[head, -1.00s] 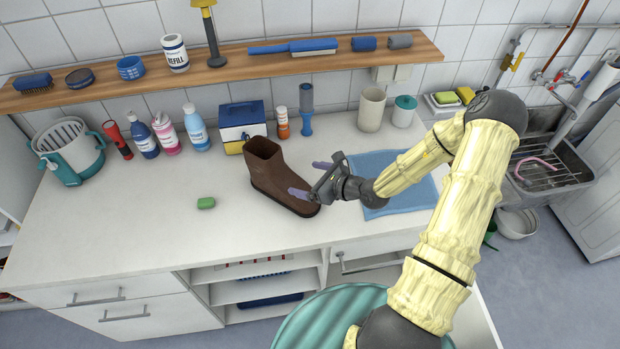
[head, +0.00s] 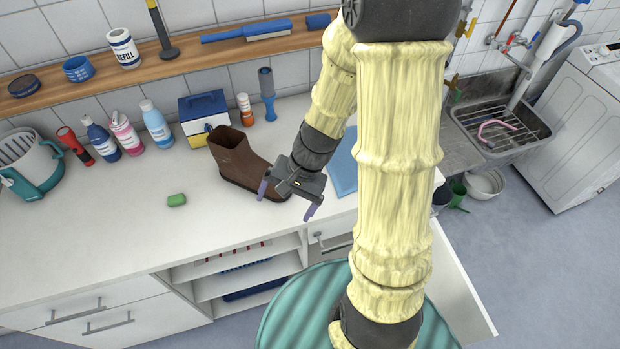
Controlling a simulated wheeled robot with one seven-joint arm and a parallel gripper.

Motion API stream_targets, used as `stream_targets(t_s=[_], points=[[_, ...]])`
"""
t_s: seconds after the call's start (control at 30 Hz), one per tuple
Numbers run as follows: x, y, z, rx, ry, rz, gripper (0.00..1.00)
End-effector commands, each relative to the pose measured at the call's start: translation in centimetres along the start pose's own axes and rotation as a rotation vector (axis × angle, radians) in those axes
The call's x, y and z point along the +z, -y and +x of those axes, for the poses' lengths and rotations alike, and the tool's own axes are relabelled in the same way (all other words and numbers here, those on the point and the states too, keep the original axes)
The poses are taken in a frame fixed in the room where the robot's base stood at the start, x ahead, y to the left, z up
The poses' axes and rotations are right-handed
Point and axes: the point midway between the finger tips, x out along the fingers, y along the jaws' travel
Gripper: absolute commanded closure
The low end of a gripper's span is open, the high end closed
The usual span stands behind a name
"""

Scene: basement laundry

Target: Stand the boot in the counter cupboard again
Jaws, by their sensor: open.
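The brown boot (head: 238,163) stands upright on its sole on the white counter, with its toe pointing to the front right. My gripper (head: 287,203) is open and empty, its two purple fingers spread and pointing down towards the counter's front edge. It overlaps the boot's toe in the picture; I cannot tell whether they touch. Under the counter is an open-fronted shelf unit (head: 236,268) holding some items. To its right, a white panel (head: 466,285) that looks like an open cupboard door sticks out; the inside behind it is hidden by my arm.
A green soap bar (head: 176,200) lies left of the boot. Several bottles, a blue-and-yellow box (head: 204,116) and a blue-handled tool (head: 267,92) stand behind. A blue cloth (head: 343,165) lies to the right. The front left counter is clear. A ribbed teal round thing (head: 300,305) is in front.

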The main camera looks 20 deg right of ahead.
Motion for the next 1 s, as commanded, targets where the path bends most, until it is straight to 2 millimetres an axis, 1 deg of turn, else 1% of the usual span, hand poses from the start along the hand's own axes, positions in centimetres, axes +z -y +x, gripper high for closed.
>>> stream_targets(t_s=[0.03,0.2,0.3,0.4,0.5,0.73,0.77,0.8,0.87,0.9,0.97,1.0], points=[[0.3,-0.4,-1.0,0.042,-0.044,-0.081,0.05],[0.5,-1.7,-4.4,0.18,-0.187,-0.351,0.05],[0.5,-2.1,-6.4,0.244,-0.27,-0.496,0.05],[0.4,-2.2,-8.0,0.287,-0.333,-0.601,0.05],[0.3,-2.4,-8.8,0.308,-0.362,-0.652,0.05],[0.2,-2.4,-8.9,0.314,-0.366,-0.663,0.05],[0.2,-2.5,-8.8,0.314,-0.366,-0.663,0.07],[0.2,-2.4,-8.8,0.313,-0.366,-0.662,0.15],[0.2,-2.4,-8.8,0.313,-0.366,-0.662,0.27],[0.2,-2.4,-8.8,0.313,-0.366,-0.662,0.35],[0.2,-2.4,-8.8,0.313,-0.365,-0.662,0.47],[0.2,-2.4,-8.8,0.313,-0.365,-0.662,0.55]])
